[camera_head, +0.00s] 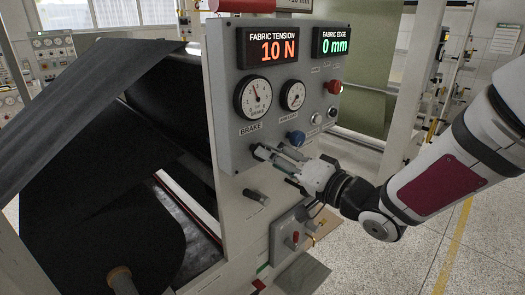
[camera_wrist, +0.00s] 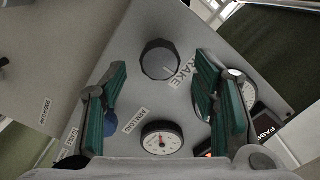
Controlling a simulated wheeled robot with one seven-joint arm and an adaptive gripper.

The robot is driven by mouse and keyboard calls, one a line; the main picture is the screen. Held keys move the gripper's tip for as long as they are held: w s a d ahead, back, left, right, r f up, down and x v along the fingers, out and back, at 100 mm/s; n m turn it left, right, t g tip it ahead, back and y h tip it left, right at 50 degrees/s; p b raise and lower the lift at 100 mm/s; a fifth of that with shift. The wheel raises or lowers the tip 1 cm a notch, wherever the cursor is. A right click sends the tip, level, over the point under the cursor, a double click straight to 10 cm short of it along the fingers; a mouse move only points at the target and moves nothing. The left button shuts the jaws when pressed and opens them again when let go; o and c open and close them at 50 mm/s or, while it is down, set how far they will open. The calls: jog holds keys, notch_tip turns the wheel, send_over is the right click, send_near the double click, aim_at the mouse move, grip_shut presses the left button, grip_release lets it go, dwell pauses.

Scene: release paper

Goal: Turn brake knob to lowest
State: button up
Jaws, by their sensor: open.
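The brake knob (camera_wrist: 160,59) is round and black, on the grey control panel (camera_head: 230,75). In the wrist view it sits between the two fingers, with a gap on each side. A small light mark on it faces the BRAKE label (camera_wrist: 183,73). In the head view my gripper (camera_head: 270,151) is at the panel's lower left, just below the BRAKE label, and largely hides the knob. My gripper also shows in the wrist view (camera_wrist: 160,68), open, with green-padded fingers and nothing held.
Two dial gauges, the left one (camera_head: 254,98) and the right one (camera_head: 293,95), are above my gripper. A blue knob (camera_head: 296,137) is close by, partly behind a finger in the wrist view. A red button (camera_head: 334,87) is farther right. The displays read 10 N and 0 mm.

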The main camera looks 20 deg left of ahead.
jog(key=shift+x, duration=2.15)
jog(key=c, duration=1.2)
